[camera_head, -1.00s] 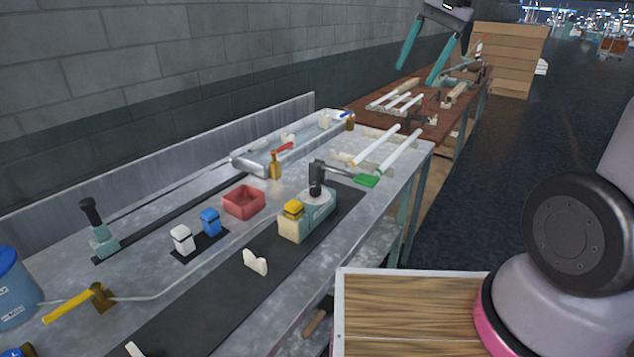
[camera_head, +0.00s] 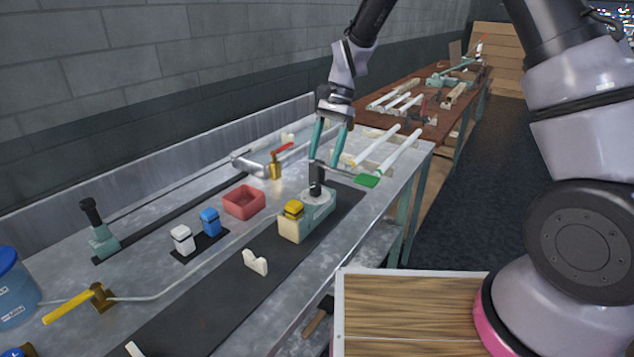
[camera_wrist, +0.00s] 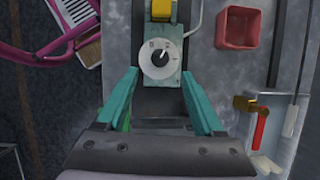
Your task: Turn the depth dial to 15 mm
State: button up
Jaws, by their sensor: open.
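The depth dial is a white round disc (camera_wrist: 159,60) with marks and a dark pointer, on a teal body (camera_wrist: 176,78). In the wrist view the pointer leans up and to the right; the numbers are too small to read. In the head view the dial (camera_head: 314,197) is on the teal device near the bench's right edge, with a dark upright part by it. My gripper (camera_head: 324,162) is open and empty above the device, pointing down. In the wrist view its teal fingers (camera_wrist: 161,74) lie left and right of the dial's near side; I cannot tell the height gap.
A yellow-topped cream block (camera_head: 291,222) adjoins the device. A red tray (camera_head: 244,202), a red-handled brass valve (camera_head: 277,164) and blue (camera_head: 210,221) and white (camera_head: 181,239) blocks stand left. The dark mat in front is mostly clear.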

aim_at(316, 186)
jog(key=x, duration=0.7)
jog(key=shift+s+f, duration=0.15)
jog(key=shift+f, duration=0.2)
grip_shut()
